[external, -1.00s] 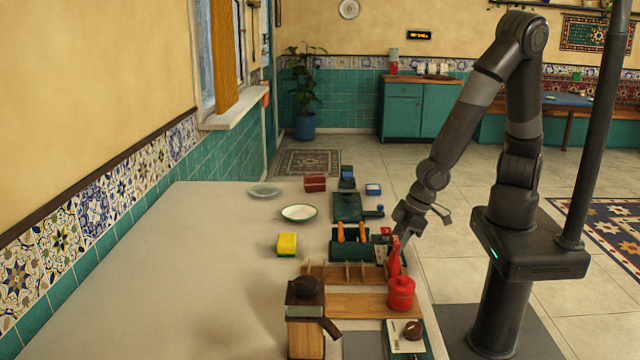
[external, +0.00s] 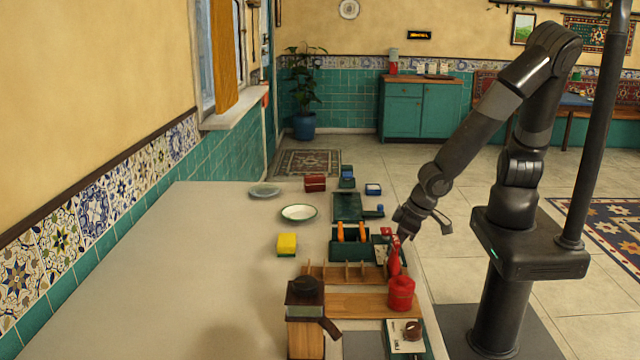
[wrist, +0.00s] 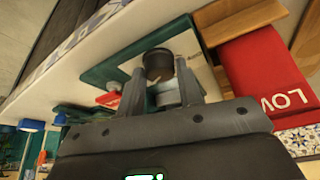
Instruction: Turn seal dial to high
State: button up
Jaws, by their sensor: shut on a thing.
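In the wrist view the seal dial shows as a dark round knob (wrist: 158,64) with a pale grey part below it. It stands over a white plate with a green border (wrist: 205,62). My gripper (wrist: 160,88) has one finger on each side of the knob and is shut on it. A small red piece (wrist: 108,99) lies to the left. In the external view my gripper (external: 404,230) is low at the counter's right edge, and the knob is hidden there.
A red upright piece (external: 394,262) and a red pot (external: 401,292) stand close in front of my gripper. A green holder with orange handles (external: 342,250) and a wooden rack (external: 312,273) are to the left. The counter's left side (external: 190,260) is clear.

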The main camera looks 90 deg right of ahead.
dwell(0.3)
jog(key=o, duration=1)
jog(key=shift+c, duration=0.2)
jog(key=v, duration=1)
jog(key=shift+r, duration=0.35)
jog(key=shift+s+a, duration=0.1)
jog(key=shift+a, duration=0.05)
